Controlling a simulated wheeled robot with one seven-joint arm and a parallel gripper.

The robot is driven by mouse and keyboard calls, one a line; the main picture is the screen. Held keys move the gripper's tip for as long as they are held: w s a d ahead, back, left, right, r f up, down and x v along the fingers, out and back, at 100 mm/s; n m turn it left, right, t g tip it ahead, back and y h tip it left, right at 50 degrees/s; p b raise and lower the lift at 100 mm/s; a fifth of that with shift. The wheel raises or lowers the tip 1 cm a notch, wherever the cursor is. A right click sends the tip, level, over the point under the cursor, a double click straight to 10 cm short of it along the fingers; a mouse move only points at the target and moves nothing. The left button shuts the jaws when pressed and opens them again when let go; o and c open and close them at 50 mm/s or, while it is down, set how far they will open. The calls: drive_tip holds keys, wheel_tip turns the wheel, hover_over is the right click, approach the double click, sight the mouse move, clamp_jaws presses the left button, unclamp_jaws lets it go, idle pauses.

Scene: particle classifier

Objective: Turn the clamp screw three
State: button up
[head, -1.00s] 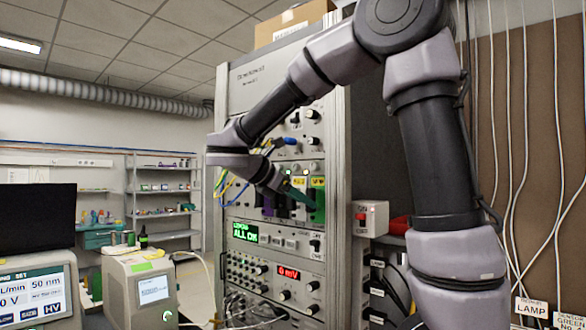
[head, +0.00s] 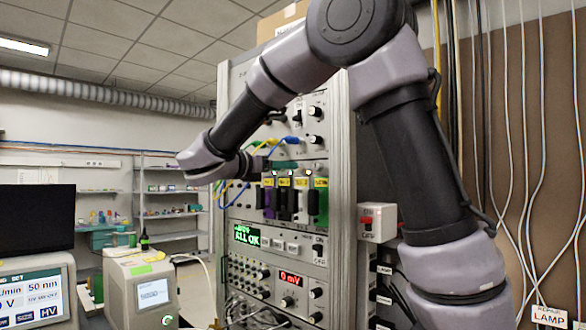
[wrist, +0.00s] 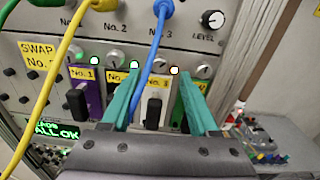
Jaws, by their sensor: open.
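The rack's row of modules fills the wrist view, with small round clamp screws along its top. The third screw (wrist: 160,66) sits above the white module's No. 3 label (wrist: 155,82), partly hidden by a blue cable (wrist: 156,42). My gripper (wrist: 158,80) is open and empty. Its teal fingers stand on either side of the third module, the right one over the green module (wrist: 197,98). The blue cable runs down between the fingers. In the head view my gripper (head: 284,165) is just above the modules; contact cannot be told.
A yellow cable (wrist: 45,92) hangs at the left of the wrist view. The rack's metal side post (head: 341,180) and a red-switched box (head: 377,222) stand to the right. The green ALL OK display (head: 247,236) is below the modules.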

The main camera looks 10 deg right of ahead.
drive_tip(key=shift+x, duration=2.35)
drive_tip(key=shift+c, duration=0.3)
clamp_jaws()
